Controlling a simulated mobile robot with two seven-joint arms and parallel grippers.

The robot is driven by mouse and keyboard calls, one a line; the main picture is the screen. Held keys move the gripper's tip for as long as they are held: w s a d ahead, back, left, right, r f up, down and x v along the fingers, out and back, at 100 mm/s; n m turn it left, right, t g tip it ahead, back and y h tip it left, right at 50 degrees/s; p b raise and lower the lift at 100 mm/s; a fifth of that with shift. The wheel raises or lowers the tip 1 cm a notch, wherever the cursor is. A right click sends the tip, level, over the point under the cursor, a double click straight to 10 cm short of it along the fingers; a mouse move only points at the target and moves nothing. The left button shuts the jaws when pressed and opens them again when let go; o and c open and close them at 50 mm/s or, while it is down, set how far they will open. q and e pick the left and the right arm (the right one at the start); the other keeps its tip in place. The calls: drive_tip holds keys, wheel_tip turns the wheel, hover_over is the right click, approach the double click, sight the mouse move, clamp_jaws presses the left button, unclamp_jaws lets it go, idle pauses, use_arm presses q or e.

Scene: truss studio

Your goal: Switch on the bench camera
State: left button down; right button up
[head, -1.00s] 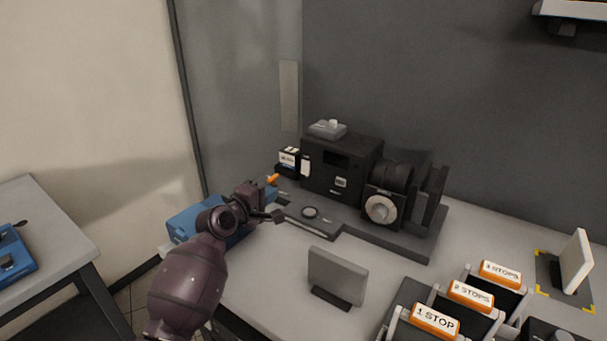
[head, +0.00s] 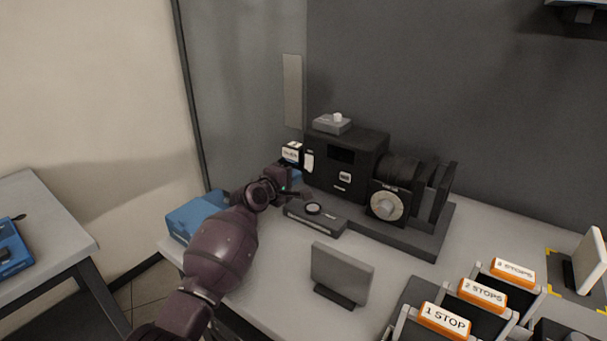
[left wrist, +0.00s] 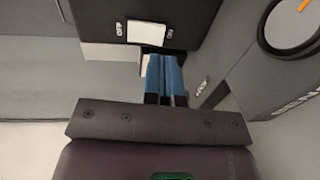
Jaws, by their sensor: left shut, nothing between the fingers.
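The bench camera (head: 345,165) is a black box with a ribbed lens part and a round dial, on a grey base at the back of the bench. Its small display is dark. A white switch plate (head: 308,163) is at the left of its front; in the left wrist view this plate (left wrist: 148,33) sits between small labels that seem to read OFF and ON. My left gripper (head: 297,193) is shut and empty, low in front of the camera's left end. Its blue fingertips (left wrist: 165,60) are close to the plate; I cannot tell whether they touch. My right gripper is out of view.
A grey box with a round knob (head: 314,215) lies in front of the camera. A grey upright panel (head: 341,272) stands nearer, with orange-labelled stop holders (head: 445,321) at front right. A blue box (head: 194,215) is beside my left arm. A small labelled box (head: 291,152) stands left of the camera.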

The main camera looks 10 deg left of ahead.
sight(308, 168)
use_arm(q)
drive_tip(key=x, duration=0.1)
drive_tip(key=b+x, duration=0.1)
drive_tip(key=x, duration=0.1)
drive_tip(key=shift+w+d+f, duration=0.1)
drive_tip(key=shift+w+f, duration=0.1)
drive_tip(key=shift+f, duration=0.05)
drive_tip(key=shift+w+d+r, duration=0.15)
drive_tip(key=shift+w+d, duration=0.05)
drive_tip(key=shift+w, duration=0.35)
